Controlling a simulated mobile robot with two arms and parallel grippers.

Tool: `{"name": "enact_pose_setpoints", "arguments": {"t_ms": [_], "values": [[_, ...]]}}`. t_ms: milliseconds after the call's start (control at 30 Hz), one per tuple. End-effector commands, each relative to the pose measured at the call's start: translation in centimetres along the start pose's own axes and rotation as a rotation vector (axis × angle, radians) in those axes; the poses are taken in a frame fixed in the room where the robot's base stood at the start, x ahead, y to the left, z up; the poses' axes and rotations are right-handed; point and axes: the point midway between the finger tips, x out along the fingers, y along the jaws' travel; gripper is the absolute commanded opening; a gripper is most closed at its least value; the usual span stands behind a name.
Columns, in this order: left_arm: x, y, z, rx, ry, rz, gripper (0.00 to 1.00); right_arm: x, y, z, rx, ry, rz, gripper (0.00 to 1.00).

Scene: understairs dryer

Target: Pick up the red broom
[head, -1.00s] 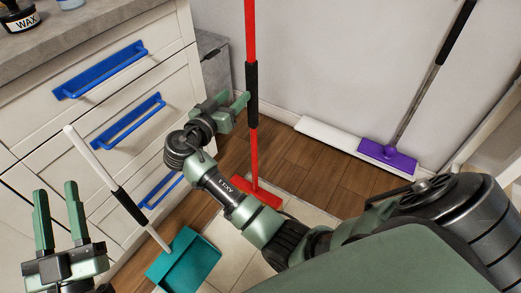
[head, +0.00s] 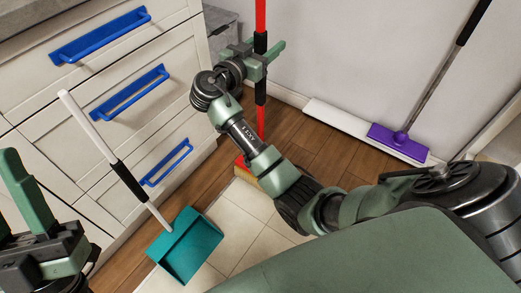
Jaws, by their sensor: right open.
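The red broom (head: 261,15) stands upright with a black grip on its handle and its red head low on the floor behind my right arm. My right gripper (head: 259,55) is open, with its green fingers at the black grip, one on each side of the handle in this view. Whether they touch it cannot be seen. Part of the lower handle and head is hidden by my arm. My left gripper (head: 25,195) is at the left edge, partly cut off, away from the broom; its jaw opening does not show clearly.
A white cabinet (head: 100,115) with blue handles stands at the left. A teal dustpan (head: 187,246) with a white and black handle is in front of it. A purple and white mop (head: 398,141) leans on the wall at the right. Tiled floor (head: 240,225) lies between.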

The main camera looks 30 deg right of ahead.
Motion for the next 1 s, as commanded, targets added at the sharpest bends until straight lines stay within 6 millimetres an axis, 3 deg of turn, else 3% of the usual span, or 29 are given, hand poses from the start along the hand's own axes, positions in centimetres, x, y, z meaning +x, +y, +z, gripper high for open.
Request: {"name": "enact_pose_setpoints", "arguments": {"t_ms": [167, 333, 1000], "values": [[0.02, 0.0, 0.0, 0.0, 0.0, 0.0, 0.36, -0.02, -0.02, 0.0, -0.001, 0.0, -0.001, 0.48], [0.02, 0.0, 0.02, 0.0, -0.001, 0.0, 0.36, -0.04, -0.03, 0.02, -0.001, -0.001, -0.001, 0.01], [0.01, 0.01, 0.03, 0.0, -0.002, 0.0, 0.36, -0.07, -0.03, 0.07, -0.001, -0.002, -0.001, 0.0]]}}
